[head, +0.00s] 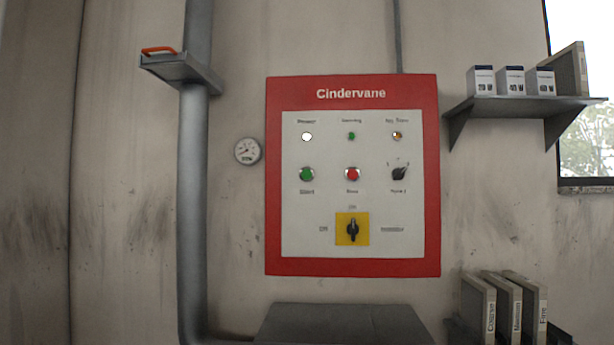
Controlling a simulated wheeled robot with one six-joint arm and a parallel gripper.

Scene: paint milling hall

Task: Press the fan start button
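A red-framed control panel (352,265) headed "Cindervane" hangs on the wall in the middle of the head view. A green push button (307,175) sits at the left of its middle row, with a small label under it that seems to read "Start". A red button (352,175) is to its right, then a black selector knob (399,174). Above are a bright white lamp (307,137), a green lamp (352,136) and an amber lamp (397,136). A black rotary switch (352,230) on a yellow plate points upright to "On". My gripper is out of view.
A vertical pipe (193,220) and a round gauge (247,151) are left of the panel. A right shelf (525,107) carries boxes. Binders (500,305) stand lower right. A grey surface (343,325) lies below. The panel's front is unobstructed.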

